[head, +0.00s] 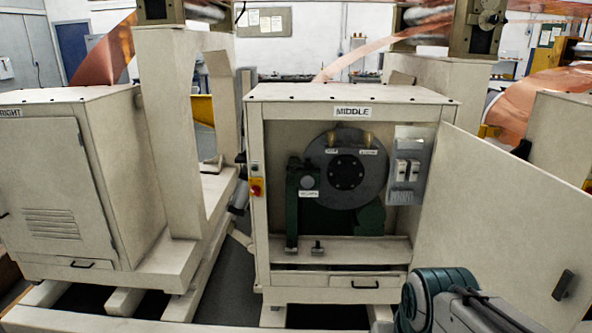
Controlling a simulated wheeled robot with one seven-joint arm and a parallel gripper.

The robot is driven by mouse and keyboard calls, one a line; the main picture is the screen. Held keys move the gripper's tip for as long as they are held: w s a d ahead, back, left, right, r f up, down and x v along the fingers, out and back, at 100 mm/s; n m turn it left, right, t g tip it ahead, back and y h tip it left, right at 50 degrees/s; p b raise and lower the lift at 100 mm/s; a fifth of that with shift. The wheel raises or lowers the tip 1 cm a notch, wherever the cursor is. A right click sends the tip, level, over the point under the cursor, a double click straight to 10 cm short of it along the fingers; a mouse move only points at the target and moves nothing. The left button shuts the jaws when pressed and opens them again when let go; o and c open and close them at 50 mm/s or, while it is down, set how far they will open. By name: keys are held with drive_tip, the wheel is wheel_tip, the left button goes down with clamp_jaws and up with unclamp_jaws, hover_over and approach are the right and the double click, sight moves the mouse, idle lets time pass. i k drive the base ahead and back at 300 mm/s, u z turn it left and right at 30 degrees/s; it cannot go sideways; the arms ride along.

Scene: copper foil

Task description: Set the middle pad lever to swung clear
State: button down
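The cabinet labelled MIDDLE (350,96) stands open in the head view. Inside is a grey disc (322,150) with a dark hub. A dark green upright arm (292,212) with a round grey boss stands at the disc's left, beside a small label (309,193) too small to read. Two small brass-coloured parts (367,139) sit at the disc's upper part, with labels below them. Which of these is the pad lever, and its setting, I cannot tell. My arm shows at the bottom right, outside the cabinet; my gripper is out of view.
The cabinet's door (500,220) is swung open to the right, beside my arm. A grey switch box (408,165) is on the right inside wall. A closed cabinet labelled RIGHT (50,185) stands at left.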

sight(289, 168)
drive_tip(key=z, duration=0.25)
drive_tip(key=i, duration=1.3)
drive_tip(key=u, duration=0.3)
